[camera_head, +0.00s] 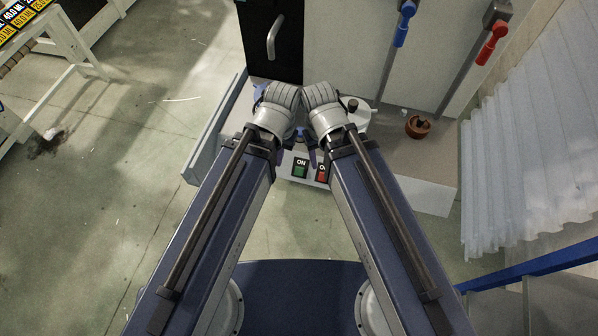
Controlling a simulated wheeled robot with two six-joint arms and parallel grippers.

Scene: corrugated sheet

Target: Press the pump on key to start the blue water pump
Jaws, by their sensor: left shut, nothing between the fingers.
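The green pump on key (300,168), marked ON, is on the front face of the grey-white bench, low between my two arms. A red key (322,173) with a partly covered label sits just right of it. My left gripper (298,138) is shut and empty, folded below the wrist just above the green key; my arm partly covers it. I cannot tell whether it touches the key. My right gripper is hidden behind its own arm and wrist. Dark blue parts show between the wrists, but I cannot make out the blue water pump clearly.
Blue (402,32) and red (491,44) handled levers are behind. A black door (272,42) stands at the back, corrugated sheeting (530,150) at far right. Open floor (120,190) lies to the left.

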